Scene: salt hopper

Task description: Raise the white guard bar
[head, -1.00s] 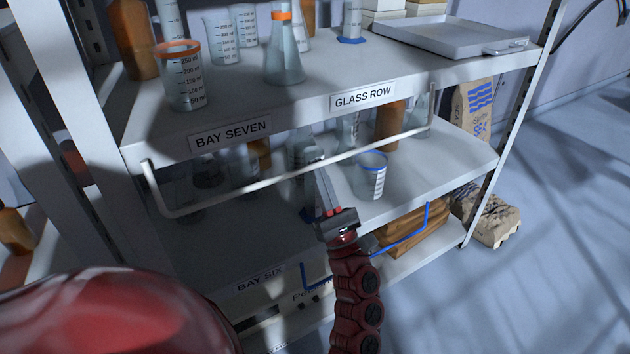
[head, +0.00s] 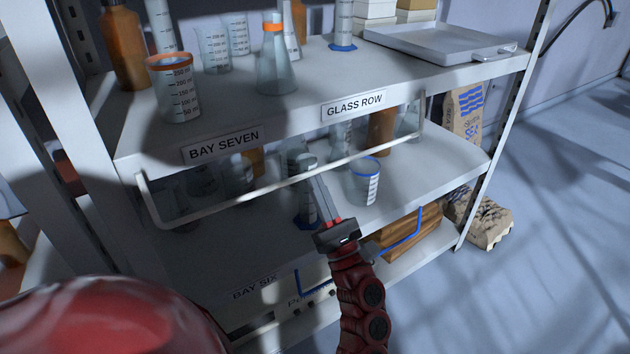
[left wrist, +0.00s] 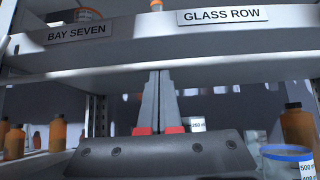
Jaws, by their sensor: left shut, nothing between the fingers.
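The white guard bar (head: 235,197) runs across the open front of the shelf below the GLASS ROW label, its bent ends near the upper shelf's edge. It slopes up to the right in the head view. My left gripper (head: 309,163) is shut and empty, its fingers pointing up and crossing the bar near its middle. The fingertips show slightly above the bar line; I cannot tell whether they touch it. My right gripper is not in view.
A blue-rimmed beaker (head: 364,183) stands just right of my left gripper, with bottles and glassware behind the bar. A blue bar (head: 405,243) fronts the lower shelf. The upper shelf holds glassware and a white tray (head: 440,42).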

